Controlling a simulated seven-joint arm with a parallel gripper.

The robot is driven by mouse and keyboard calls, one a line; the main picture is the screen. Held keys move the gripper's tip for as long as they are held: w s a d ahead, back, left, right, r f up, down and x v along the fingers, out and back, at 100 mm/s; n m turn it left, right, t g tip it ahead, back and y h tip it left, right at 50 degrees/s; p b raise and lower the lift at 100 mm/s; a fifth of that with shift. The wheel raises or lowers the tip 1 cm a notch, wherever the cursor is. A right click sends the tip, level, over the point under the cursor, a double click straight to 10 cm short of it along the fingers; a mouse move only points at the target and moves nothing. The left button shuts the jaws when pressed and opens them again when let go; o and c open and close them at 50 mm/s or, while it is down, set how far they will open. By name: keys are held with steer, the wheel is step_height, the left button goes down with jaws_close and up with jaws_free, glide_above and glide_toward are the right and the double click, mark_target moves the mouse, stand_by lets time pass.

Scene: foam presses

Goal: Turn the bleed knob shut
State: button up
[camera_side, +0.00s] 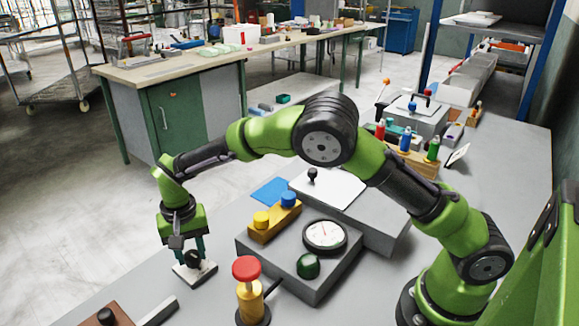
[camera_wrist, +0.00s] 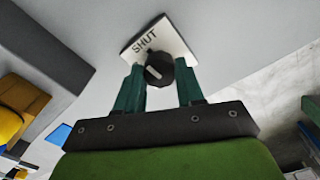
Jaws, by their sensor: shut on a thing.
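The bleed knob is a round black knob (camera_side: 192,258) on a small white plate (camera_side: 203,273) at the left of the grey table in the side view. In the wrist view, the knob (camera_wrist: 160,66) has a pale pointer mark on its face. The white plate (camera_wrist: 176,41) carries the word SHUT at its left side. My gripper (camera_side: 193,253) reaches down over the plate. Its two green fingers stand on either side of the knob, as the wrist view shows my gripper (camera_wrist: 160,76) too. It is shut on the knob. The fingers partly hide the plate.
Right of my gripper stands a grey box with a dial gauge (camera_side: 325,236) and a green knob (camera_side: 308,265). A red-topped yellow post (camera_side: 248,283) stands in front. A wooden block with yellow and blue caps (camera_side: 275,217) lies behind. A brown block (camera_side: 110,315) is at front left.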

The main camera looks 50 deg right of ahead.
mark_target(190, 253)
steer(key=shift+r+m, duration=0.1)
steer(key=shift+m, duration=0.6)
steer(key=o, duration=1)
steer(key=shift+o, duration=0.2)
step_height(190, 253, up, 17)
steer(key=s+d+r+n+t+y, duration=0.1)
steer(key=s+d+r+t, duration=0.1)
steer(key=s+d, duration=0.7)
steer(key=s+d+r+n+t+y, duration=0.1)
steer(key=s+d+t, duration=0.4)
steer(key=s, duration=1)
steer(key=d+n, duration=0.1)
steer(key=d, duration=0.2)
steer(key=shift+s+d+r, duration=0.25)
steer(key=shift+d+r, duration=0.1)
steer(key=shift+d, duration=0.05)
